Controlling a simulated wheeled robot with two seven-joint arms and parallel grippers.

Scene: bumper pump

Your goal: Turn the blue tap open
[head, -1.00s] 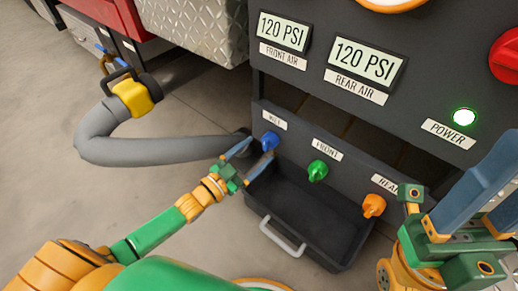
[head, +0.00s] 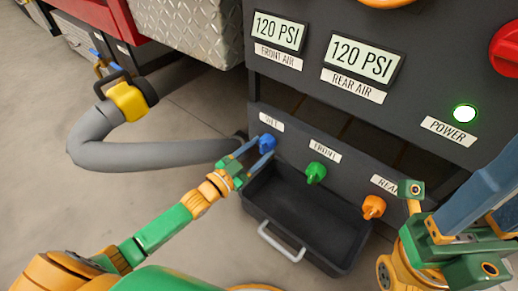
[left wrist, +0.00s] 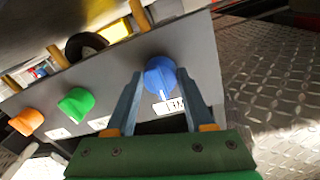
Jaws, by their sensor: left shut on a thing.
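The blue tap (head: 268,141) is a knob on the dark lower panel, under a small white label, leftmost of the taps there. It also shows in the left wrist view (left wrist: 159,73), between my finger tips. My left gripper (head: 262,153) reaches it from the lower left and is shut on it, one finger on each side. In the left wrist view my left gripper (left wrist: 160,82) has its fingers along both sides of the knob. My right gripper (head: 490,200) is at the right edge, partly cut off, away from the taps; its jaw opening is unclear.
A green tap (head: 315,173) and an orange tap (head: 373,207) sit further right on the panel. A black tray (head: 300,245) with a grey handle lies below them. A grey hose (head: 150,154) with a yellow coupling curves at the left. Open floor lies at the lower left.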

